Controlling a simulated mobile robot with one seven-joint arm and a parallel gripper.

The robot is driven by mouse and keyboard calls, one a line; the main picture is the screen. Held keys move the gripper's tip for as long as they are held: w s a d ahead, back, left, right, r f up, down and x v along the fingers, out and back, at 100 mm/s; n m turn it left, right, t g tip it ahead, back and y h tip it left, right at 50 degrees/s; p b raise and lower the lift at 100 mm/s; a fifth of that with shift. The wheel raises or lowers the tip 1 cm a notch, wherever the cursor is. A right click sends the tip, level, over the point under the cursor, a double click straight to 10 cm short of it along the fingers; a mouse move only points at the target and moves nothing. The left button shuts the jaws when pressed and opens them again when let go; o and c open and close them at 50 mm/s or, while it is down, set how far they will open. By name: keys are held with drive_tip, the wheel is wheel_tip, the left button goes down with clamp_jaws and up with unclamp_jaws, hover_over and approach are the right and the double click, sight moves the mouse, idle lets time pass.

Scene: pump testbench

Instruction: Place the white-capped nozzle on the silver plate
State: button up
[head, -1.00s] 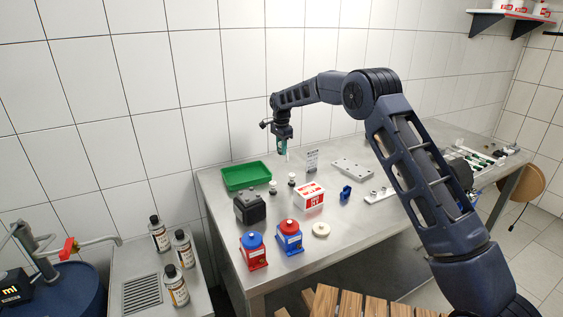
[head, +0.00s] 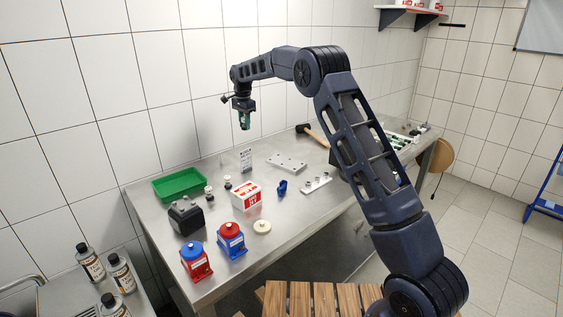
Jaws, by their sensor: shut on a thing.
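My gripper (head: 244,121) is raised above the back of the steel table, with its teal fingers pointing down. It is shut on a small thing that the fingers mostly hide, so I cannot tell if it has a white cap. The silver plate (head: 287,163), a flat plate with holes, lies on the table below and to the right of the gripper. Two small white-capped parts, one on the left (head: 209,192) and one on the right (head: 228,182), stand upright between the green tray and the red-and-white box.
The steel table (head: 305,215) also bears a green tray (head: 180,184), a black block (head: 186,217), red and blue pumps (head: 231,239), a red-and-white box (head: 246,196), a blue part (head: 282,187) and a small sign (head: 246,159). A hammer (head: 318,137) lies behind the plate.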

drive_tip(key=r, duration=0.1)
hover_over(286, 161)
drive_tip(key=shift+m, duration=0.4)
drive_tip(key=f, duration=2)
drive_tip(key=shift+s, duration=0.25)
drive_tip(key=shift+f, duration=0.1)
drive_tip(key=o, duration=1)
